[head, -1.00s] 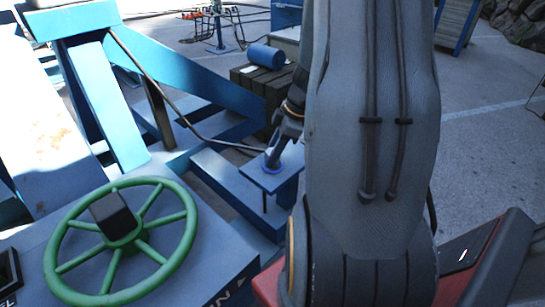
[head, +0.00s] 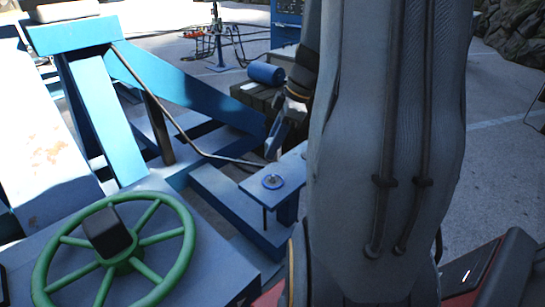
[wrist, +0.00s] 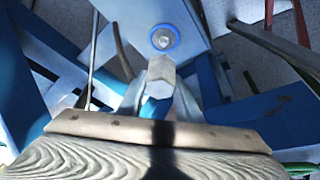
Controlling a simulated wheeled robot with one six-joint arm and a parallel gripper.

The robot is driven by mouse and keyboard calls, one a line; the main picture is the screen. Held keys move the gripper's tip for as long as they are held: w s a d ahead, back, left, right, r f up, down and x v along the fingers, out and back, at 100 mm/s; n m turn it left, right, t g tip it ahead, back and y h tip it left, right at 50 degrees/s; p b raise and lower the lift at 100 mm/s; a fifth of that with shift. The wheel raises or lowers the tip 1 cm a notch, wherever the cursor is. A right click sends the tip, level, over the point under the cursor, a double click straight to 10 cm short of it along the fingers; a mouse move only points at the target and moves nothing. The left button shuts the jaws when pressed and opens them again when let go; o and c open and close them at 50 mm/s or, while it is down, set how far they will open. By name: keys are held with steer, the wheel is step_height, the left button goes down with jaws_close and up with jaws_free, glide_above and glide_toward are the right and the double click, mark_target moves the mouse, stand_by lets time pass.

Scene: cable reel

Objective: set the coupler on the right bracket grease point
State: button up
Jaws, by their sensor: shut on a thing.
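The grease point (head: 272,182) is a small metal nipple inside a blue ring on the flat blue bracket plate (head: 292,166). It also shows in the wrist view (wrist: 163,39), near the top middle. My gripper (head: 273,148) is shut on the coupler, seen in the wrist view as a hexagonal metal end (wrist: 160,72) with a blue body below it. In that view the coupler end appears just below the ring, with the nipple uncovered. In the head view the gripper is above and behind the grease point, apart from it. My arm hides part of the plate's right side.
A dark hose (head: 205,152) runs down the blue frame (head: 185,85) toward the gripper. A green handwheel (head: 115,255) stands at front left. A blue cylinder (head: 266,73) lies on dark crates behind. Open paving is at the right.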

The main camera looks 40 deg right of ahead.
steer(key=shift+r+p, duration=1.65)
steer(key=shift+r, duration=1.45)
steer(key=shift+s, duration=0.1)
